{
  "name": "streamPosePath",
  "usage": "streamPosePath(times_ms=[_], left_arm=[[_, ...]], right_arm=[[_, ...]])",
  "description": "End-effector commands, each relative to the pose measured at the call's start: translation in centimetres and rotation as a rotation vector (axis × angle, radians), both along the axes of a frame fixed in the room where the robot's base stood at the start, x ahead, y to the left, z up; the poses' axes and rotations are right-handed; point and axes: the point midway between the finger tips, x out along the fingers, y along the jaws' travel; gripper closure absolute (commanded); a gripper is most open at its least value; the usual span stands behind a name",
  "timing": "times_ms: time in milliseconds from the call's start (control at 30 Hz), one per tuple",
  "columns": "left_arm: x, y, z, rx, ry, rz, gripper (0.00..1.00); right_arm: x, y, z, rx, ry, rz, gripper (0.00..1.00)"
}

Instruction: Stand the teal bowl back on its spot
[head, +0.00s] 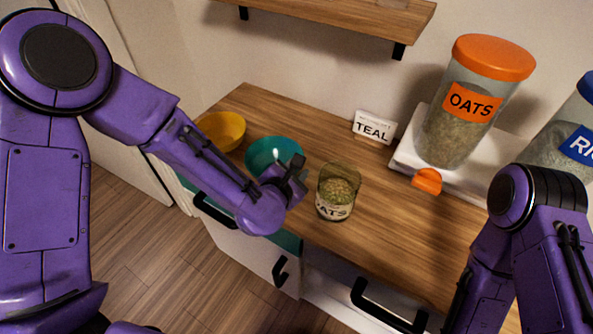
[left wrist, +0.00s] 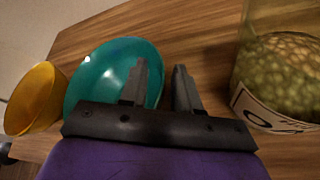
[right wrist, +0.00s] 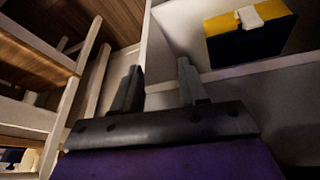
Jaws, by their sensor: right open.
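The teal bowl (head: 268,152) sits on the wooden counter at the left, beside the yellow bowl. In the left wrist view the teal bowl (left wrist: 105,72) fills the middle left. My left gripper (head: 291,177) is at the bowl's near right side with its fingers apart. One finger overlaps the bowl and the other shows just past its right rim; contact is not clear. A white card reading TEAL (head: 375,127) stands at the back of the counter, with bare wood in front. My right gripper (right wrist: 160,85) is open and empty, low by the furniture.
The yellow bowl (head: 222,131) is left of the teal one. A glass labelled OATS (head: 337,192) stands close right of my left gripper. A large orange-lidded oats jar (head: 462,110) stands on a white base (head: 405,150), with an orange scoop-like piece (head: 427,181). A shelf (head: 340,15) hangs above.

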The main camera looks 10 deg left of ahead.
Motion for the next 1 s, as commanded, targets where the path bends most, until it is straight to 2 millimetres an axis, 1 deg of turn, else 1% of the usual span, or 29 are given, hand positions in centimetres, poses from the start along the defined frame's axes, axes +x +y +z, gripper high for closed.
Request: streamPosePath(times_ms=[267,367,467,567,633,700,800,900,1000], left_arm=[[0.0,-0.1,0.1,0.0,0.0,-0.002,0.64],[-0.6,0.0,0.4,0.0,0.0,-0.002,0.64],[-2.2,0.3,1.4,-0.002,0.001,-0.002,0.64],[-4.7,0.7,2.7,-0.003,0.001,-0.002,0.64],[-6.7,1.1,3.8,0.0,0.002,-0.003,0.64],[-7.2,1.2,4.6,0.007,0.005,-0.001,0.64],[-8.1,1.3,4.9,0.007,0.006,-0.002,0.64],[-8.9,1.5,5.2,0.002,0.005,-0.003,0.64],[-10.0,1.6,5.3,0.003,0.004,-0.003,0.64]], right_arm=[[-0.1,0.0,0.1,0.0,0.002,0.0,0.57],[-0.1,0.0,0.4,0.0,0.002,0.0,0.57],[0.0,0.0,1.0,0.0,0.001,0.001,0.57],[0.0,0.0,1.8,0.0,0.001,0.001,0.57],[0.0,0.0,2.9,0.0,0.001,0.001,0.57],[0.0,0.0,5.4,0.0,0.002,0.0,0.57],[0.0,0.0,7.8,0.0,0.001,0.001,0.57],[0.0,0.0,9.5,0.0,0.001,0.001,0.57],[0.1,0.0,10.6,0.0,0.001,0.001,0.57]])
